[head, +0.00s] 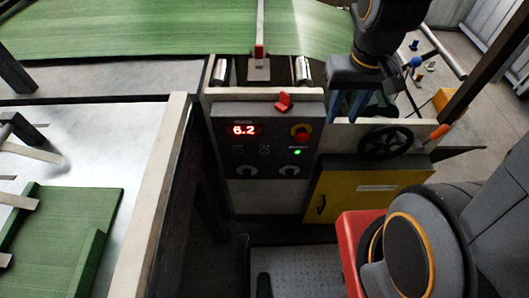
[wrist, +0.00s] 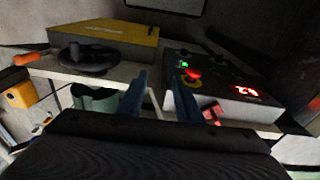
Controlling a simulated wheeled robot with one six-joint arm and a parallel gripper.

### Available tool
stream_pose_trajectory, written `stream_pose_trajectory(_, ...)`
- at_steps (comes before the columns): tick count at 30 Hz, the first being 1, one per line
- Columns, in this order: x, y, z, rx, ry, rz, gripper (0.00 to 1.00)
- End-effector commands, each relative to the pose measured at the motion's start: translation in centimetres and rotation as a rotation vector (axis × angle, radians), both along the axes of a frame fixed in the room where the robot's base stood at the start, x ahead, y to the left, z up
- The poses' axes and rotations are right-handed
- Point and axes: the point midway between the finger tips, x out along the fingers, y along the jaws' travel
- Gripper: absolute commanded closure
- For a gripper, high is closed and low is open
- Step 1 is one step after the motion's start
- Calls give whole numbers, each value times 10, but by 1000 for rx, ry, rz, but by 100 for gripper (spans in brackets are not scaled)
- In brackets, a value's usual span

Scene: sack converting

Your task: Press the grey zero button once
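The dark control panel (head: 265,165) stands upright near the middle of the head view, with a red display (head: 244,130) reading 6.2. Below the display are two small dark round buttons; the right one (head: 264,150) looks greyish, but I cannot read its label. The panel also shows in the wrist view (wrist: 235,108), where I cannot make out the grey button. My gripper (head: 346,118) is open and empty, its blue fingers apart, to the right of the panel and clear of the buttons. The fingers also show in the wrist view (wrist: 160,95).
A red stop button (head: 300,132) on yellow and a lit green lamp (head: 297,152) sit at the panel's right. Two pale knobs are below. A black handwheel (head: 386,142) and yellow cabinet (head: 365,190) lie to the right. A red piece (head: 284,102) sits above the panel.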

Motion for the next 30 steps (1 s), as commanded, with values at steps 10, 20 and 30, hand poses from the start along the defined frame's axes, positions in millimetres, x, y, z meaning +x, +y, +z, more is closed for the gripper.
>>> stream_pose_trajectory(10, 0, 0, 0, 0, 0, 0, 100)
stream_pose_trajectory(20, 0, 0, 0, 0, 0, 0, 100)
stream_pose_trajectory(30, 0, 0, 0, 0, 0, 0, 100)
